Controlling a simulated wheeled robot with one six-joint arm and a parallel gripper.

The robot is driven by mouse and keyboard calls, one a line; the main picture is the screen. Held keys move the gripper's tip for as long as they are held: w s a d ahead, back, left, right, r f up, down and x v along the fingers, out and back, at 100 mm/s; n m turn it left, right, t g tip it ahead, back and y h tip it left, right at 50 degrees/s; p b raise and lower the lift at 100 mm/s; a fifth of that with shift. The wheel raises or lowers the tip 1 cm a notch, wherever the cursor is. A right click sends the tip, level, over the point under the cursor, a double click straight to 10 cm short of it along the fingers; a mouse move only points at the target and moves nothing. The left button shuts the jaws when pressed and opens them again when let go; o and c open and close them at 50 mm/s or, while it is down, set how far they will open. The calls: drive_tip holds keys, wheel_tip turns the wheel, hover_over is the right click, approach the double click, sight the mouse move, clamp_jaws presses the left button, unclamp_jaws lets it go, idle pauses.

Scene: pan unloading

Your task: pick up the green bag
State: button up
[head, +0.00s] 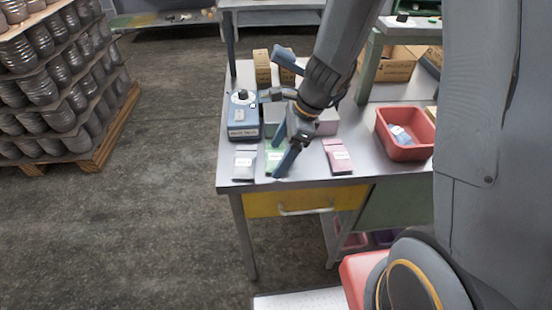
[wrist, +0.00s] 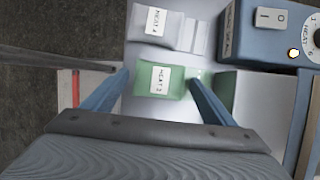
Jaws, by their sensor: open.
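The green bag (wrist: 175,88) lies flat on the table, with a white label, between and beyond the two fingers of my gripper (wrist: 163,97) in the wrist view. In the head view the green bag (head: 272,160) is partly hidden by my gripper (head: 279,160). My gripper is open and empty, pointing down over the bag. I cannot tell its exact height above the bag.
A grey bag (head: 244,162) lies left of the green one and a pink bag (head: 339,157) lies to the right. A blue heat sealer (head: 244,120) stands behind. A red bin (head: 405,150) holds a blue bag (head: 401,135). The table front (head: 300,180) is clear.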

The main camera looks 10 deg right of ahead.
drive_tip(key=shift+a+f, duration=0.1)
drive_tip(key=c, duration=1.2)
